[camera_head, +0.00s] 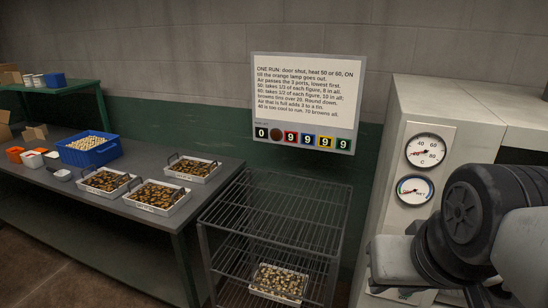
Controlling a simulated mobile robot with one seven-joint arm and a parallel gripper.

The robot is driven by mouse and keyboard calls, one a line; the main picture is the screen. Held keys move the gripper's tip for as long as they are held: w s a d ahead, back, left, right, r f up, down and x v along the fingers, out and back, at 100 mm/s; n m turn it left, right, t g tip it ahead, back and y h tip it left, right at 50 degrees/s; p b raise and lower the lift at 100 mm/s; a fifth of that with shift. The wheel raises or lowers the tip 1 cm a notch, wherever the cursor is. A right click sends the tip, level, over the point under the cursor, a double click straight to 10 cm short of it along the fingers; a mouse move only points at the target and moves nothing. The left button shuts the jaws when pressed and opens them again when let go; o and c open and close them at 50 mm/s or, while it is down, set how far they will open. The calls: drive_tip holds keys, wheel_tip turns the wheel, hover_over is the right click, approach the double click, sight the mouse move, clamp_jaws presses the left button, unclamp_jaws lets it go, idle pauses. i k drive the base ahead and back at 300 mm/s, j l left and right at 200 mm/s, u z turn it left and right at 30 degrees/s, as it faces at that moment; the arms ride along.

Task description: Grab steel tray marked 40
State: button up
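Three shallow metal-looking trays of dark brown pieces sit on the grey bench: a left tray (83,186), a front tray (170,213) and a back tray (214,176). Each has dark handles. A fourth tray (277,298) with paler, mixed pieces lies low in the wire rack (203,226). I cannot read a number on any tray. My arm fills the lower right in front of the grey oven-like cabinet (393,150), apart from all the trays. My gripper's fingers cannot be made out clearly there.
A blue crate (76,158) of pale pieces and small orange and white tubs stand left on the bench. A green shelf (65,89) is behind. A wall sign (330,70) carries instructions and number tiles. The cabinet has two dials (430,147). The rack's upper shelves are empty.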

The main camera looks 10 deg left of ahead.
sight(201, 171)
drive_tip(key=u, duration=1)
drive_tip(key=z, duration=0.45)
drive_tip(key=i+j+z, duration=0.35)
drive_tip(key=j+z, duration=0.15)
drive_tip(key=j, duration=0.2)
drive_tip(key=i+j+z, duration=0.2)
drive_tip(key=j, duration=0.15)
drive_tip(key=i+j+z, duration=0.15)
drive_tip(key=j, duration=0.4)
drive_tip(key=j+z, duration=0.1)
drive_tip(key=j, duration=0.45)
drive_tip(key=i+j, duration=0.1)
drive_tip(key=j, duration=0.4)
drive_tip(key=i+j, duration=0.15)
drive_tip(key=j, duration=0.35)
drive_tip(key=i+j, duration=0.1)
drive_tip(key=j, duration=0.4)
drive_tip(key=i+j, duration=0.1)
drive_tip(key=j, duration=0.4)
drive_tip(key=i+j+z, duration=0.1)
drive_tip(key=j, duration=0.4)
